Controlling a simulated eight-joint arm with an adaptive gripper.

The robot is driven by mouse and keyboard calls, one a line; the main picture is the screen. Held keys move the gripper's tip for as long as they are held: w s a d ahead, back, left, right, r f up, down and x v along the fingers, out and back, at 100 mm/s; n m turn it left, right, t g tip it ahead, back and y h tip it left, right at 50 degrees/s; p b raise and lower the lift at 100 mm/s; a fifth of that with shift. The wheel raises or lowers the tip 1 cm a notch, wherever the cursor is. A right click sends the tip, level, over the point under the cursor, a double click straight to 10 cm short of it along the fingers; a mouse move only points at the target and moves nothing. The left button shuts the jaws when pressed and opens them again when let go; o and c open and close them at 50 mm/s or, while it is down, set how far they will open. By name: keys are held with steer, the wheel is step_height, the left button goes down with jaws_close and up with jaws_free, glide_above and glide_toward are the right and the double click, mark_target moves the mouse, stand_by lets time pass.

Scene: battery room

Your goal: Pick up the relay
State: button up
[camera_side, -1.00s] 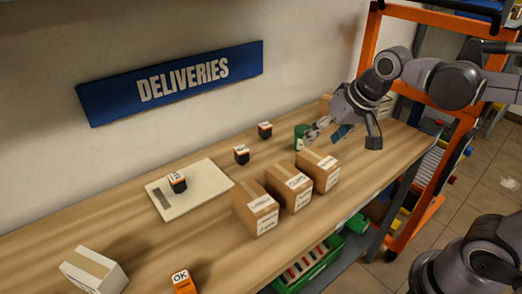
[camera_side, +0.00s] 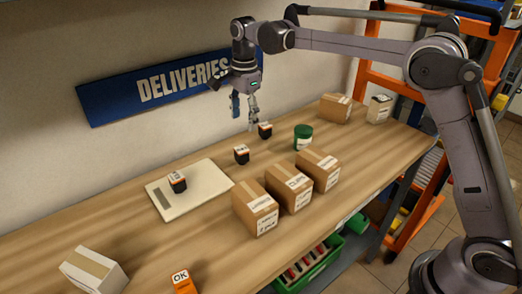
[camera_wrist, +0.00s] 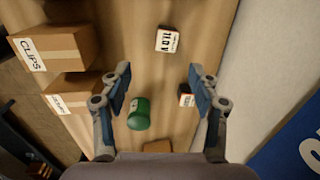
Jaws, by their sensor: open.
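Several small black-and-orange relay-like blocks with white labelled tops stand on the wooden bench. One block (camera_side: 264,130) is just below my gripper (camera_side: 252,108); another block (camera_side: 241,155) stands to its left, and a third block (camera_side: 177,183) is on a pale flat plate (camera_side: 211,181). In the wrist view, my open, empty gripper (camera_wrist: 158,82) points down. A block labelled 110V (camera_wrist: 167,40) lies ahead of the fingers, and another block (camera_wrist: 186,95) shows beside the right finger, partly hidden by it. I cannot tell which one the task means.
A green tin (camera_side: 303,137) stands right of the blocks, with a row of cardboard boxes (camera_side: 289,187) in front. An orange OK block (camera_side: 182,283) and a white carton (camera_side: 94,270) are at the front left. The wall is close behind.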

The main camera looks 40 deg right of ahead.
mark_target(241, 148)
steer(key=shift+w+a+f+m+g, duration=0.15)
steer(key=shift+w+a+f+m, duration=0.1)
steer(key=shift+w+f+m, duration=0.25)
steer(key=shift+w+a+f+m+g, duration=0.2)
steer(key=shift+w+f+m, duration=0.1)
steer(key=shift+f, duration=0.3)
step_height(241, 148, down, 5)
steer(key=shift+f, duration=0.2)
steer(key=shift+w+d+f, duration=0.1)
steer(key=shift+d+f, duration=0.1)
steer(key=shift+f, duration=1.15)
steer(key=shift+d+f, duration=0.15)
steer(key=shift+f, duration=1.15)
steer(key=c, duration=1.3)
